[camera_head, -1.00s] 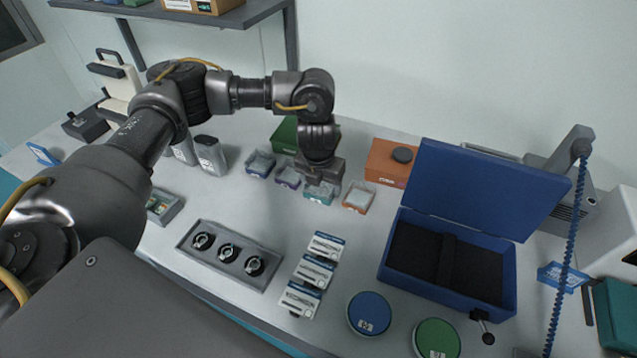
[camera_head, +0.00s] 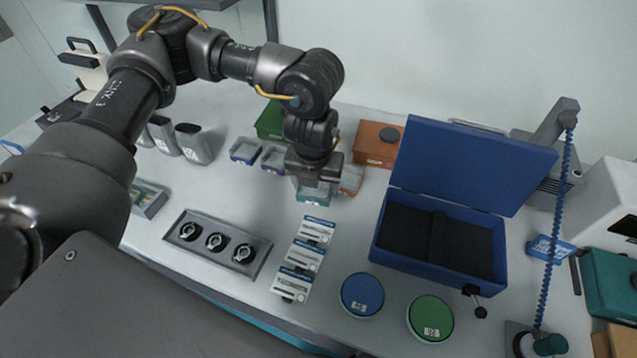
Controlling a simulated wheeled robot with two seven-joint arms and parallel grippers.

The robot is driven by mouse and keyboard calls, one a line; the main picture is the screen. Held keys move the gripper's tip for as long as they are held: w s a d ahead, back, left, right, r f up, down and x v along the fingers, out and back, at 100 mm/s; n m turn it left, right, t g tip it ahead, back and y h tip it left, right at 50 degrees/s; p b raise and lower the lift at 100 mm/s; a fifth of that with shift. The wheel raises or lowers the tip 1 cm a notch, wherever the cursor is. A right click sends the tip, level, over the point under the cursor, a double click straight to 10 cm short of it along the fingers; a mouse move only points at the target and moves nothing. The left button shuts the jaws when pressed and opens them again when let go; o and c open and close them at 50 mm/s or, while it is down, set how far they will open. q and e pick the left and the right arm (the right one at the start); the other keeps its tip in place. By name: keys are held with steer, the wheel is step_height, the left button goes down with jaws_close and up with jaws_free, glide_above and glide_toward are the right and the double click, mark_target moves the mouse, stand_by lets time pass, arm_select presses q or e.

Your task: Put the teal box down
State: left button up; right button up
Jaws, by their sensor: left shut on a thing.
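The small teal box (camera_head: 313,196) with a clear top is in my left gripper (camera_head: 314,180), near the middle of the view. The gripper points down and is shut on it, hiding its back part. The box appears slightly raised over the table (camera_head: 225,200), though its underside is hidden. It stands in front of the gap between the purple box (camera_head: 274,160) and the orange box (camera_head: 350,180), which is partly hidden by the gripper. My right gripper is not in view.
A blue box (camera_head: 245,151) is left of the purple one. White labelled packs (camera_head: 305,255) and a grey tray of round parts (camera_head: 217,241) lie in front. An open blue case (camera_head: 440,245) stands right. Bare table lies between the small boxes and the tray.

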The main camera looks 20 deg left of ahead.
arm_select(q)
steer(key=n, duration=0.6)
steer(key=shift+s+a+r+n+g+y, duration=0.2)
steer(key=shift+s+a+n+g+y, duration=0.1)
steer(key=shift+n+y, duration=0.1)
steer(key=n, duration=0.3)
steer(key=shift+s+a+r+n+b, duration=0.1)
steer(key=shift+a+n+b, duration=0.1)
steer(key=shift+n+b, duration=0.15)
steer(key=n, duration=0.2)
steer(key=n+g, duration=0.1)
steer(key=n, duration=0.1)
steer(key=shift+s+a+r+y, duration=0.15)
steer(key=shift+r+y, duration=0.05)
steer(key=shift+y, duration=0.1)
steer(key=n, duration=0.4)
steer(key=shift+s+a+r+g, duration=0.15)
steer(key=shift+a+r+g, duration=0.05)
steer(key=shift+g, duration=0.1)
steer(key=n, duration=0.4)
steer(key=shift+s+a+r+g+b, duration=0.15)
steer(key=shift+a+r+g+b, duration=0.05)
steer(key=shift+g+b, duration=0.1)
steer(key=n, duration=0.3)
steer(key=n+h, duration=0.1)
steer(key=n, duration=0.1)
steer(key=shift+s+a+r+g, duration=0.2)
steer(key=shift+r+g, duration=0.1)
steer(key=shift+r, duration=0.05)
steer(key=shift+n, duration=0.35)
